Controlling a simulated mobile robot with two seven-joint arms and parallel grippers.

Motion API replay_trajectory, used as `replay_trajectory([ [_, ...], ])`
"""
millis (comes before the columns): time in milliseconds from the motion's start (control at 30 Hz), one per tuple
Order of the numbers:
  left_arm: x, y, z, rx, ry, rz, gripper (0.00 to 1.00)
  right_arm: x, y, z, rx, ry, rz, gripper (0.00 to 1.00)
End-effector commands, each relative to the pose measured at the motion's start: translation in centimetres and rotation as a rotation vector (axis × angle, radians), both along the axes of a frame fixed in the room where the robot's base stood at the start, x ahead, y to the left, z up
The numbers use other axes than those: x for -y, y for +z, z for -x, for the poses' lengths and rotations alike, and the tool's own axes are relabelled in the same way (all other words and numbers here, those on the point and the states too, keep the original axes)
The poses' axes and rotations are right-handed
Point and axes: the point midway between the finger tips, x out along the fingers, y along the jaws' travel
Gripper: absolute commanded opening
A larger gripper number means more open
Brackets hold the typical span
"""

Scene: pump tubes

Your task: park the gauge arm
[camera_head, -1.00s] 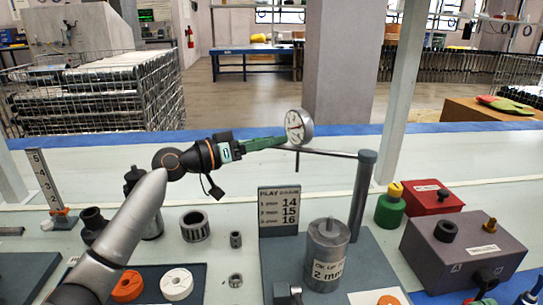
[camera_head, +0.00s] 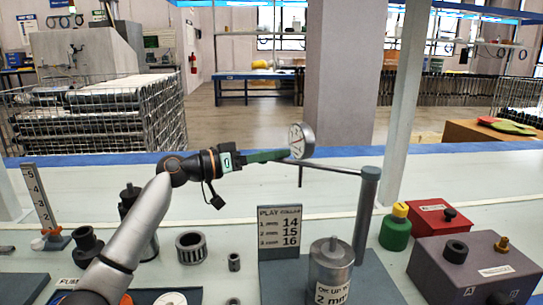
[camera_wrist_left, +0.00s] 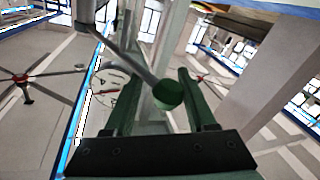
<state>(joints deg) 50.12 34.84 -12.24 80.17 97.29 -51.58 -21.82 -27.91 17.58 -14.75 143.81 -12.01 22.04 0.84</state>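The gauge arm is a thin grey horizontal rod (camera_head: 335,168) on a dark upright post (camera_head: 364,215), with a round white dial (camera_head: 300,140) at its free left end. My left gripper (camera_head: 284,154) has green fingers and reaches in from the left, its tips at the dial end. In the left wrist view the fingers (camera_wrist_left: 157,75) are apart. The dial shows partly at left, behind one finger (camera_wrist_left: 122,105). Contact cannot be told. My right gripper is out of view.
Below the rod stand a play collar sign (camera_head: 280,230) and a grey metal cylinder (camera_head: 330,270) marked 2 mm. A purple-grey box (camera_head: 470,268), a red box (camera_head: 434,216) and a green bottle (camera_head: 396,230) stand right of the post. Rings and collars lie left of the sign.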

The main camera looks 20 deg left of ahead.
Motion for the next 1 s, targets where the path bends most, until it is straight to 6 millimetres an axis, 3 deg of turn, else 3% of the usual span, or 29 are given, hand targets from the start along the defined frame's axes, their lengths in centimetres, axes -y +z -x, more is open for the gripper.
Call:
replay_trajectory([
  [33, 1.5, -0.9, 0.4, -0.014, -0.037, -0.015, 0.67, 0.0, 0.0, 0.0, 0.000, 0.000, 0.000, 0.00],
  [233, 0.6, -1.0, 1.0, -0.017, -0.034, -0.011, 0.67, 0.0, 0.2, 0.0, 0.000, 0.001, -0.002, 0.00],
  [700, -7.6, -0.6, 7.1, -0.007, 0.000, -0.006, 0.67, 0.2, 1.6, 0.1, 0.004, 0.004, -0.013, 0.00],
  [1000, -9.3, -0.4, 8.6, -0.001, 0.000, 0.002, 0.67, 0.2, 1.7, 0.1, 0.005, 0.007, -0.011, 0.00],
])
